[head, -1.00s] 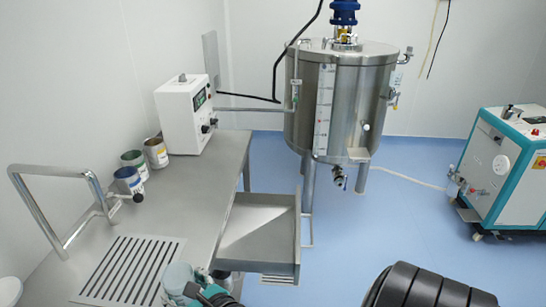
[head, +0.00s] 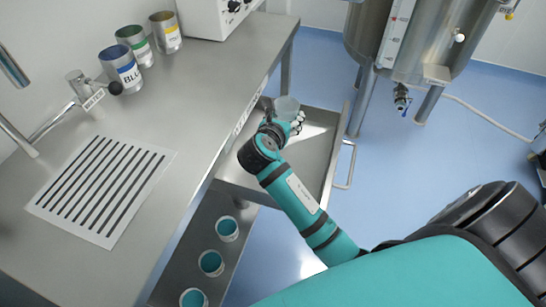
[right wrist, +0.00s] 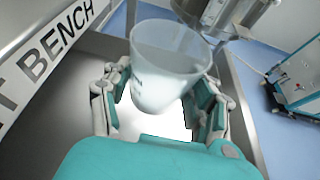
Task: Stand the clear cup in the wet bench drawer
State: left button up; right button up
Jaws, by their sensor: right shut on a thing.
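The clear cup (head: 286,106) is translucent and shows in the head view at the far end of the wet bench drawer (head: 313,167). The drawer is pulled out beside the bench and its visible floor is bare. My right gripper (head: 284,121) is shut on the cup. In the right wrist view the cup (right wrist: 168,68) sits between the two fingers, mouth up and slightly tilted, with the drawer (right wrist: 95,50) below and behind. I cannot tell whether the cup's base touches the drawer floor. My left gripper is not in view.
The bench top (head: 185,130) lies left of the drawer, with labelled metal cans (head: 134,46) and a slotted grate (head: 102,188). Teal-filled cups (head: 211,262) stand on a lower shelf. A steel tank (head: 410,45) stands beyond the drawer. The drawer handle (head: 346,165) juts right.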

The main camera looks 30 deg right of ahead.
notch_tip(320, 180, down, 5)
jog(key=shift+d+f+b, duration=0.15)
jog(key=shift+b, duration=0.2)
notch_tip(320, 180, down, 4)
jog(key=shift+f+b, duration=0.1)
jog(key=shift+b, duration=0.35)
jog(key=shift+f, duration=0.1)
jog(key=o, duration=1.4)
jog(key=shift+f, duration=0.15)
jog(key=p+v, duration=0.1)
jog(key=v, duration=1.1)
jog(key=shift+w+r, duration=0.1)
jog(key=shift+r, duration=0.15)
